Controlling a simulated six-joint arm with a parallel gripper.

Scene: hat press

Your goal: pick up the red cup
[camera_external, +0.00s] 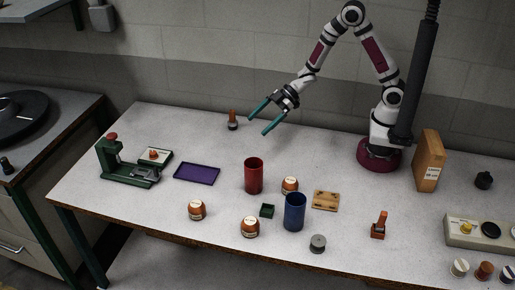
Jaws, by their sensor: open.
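The red cup (253,176) stands upright near the middle of the table, open side up. A blue cup (294,212) stands to its right and nearer the front edge. My gripper (258,120) is open and empty, its two green fingers parted. It is in the air above the back part of the table, higher in the picture than the red cup and apart from it.
Several orange-brown jars stand around the cups, one (290,185) close to the red cup's right. A purple tray (197,174) lies left. A wooden block (325,200) lies right.

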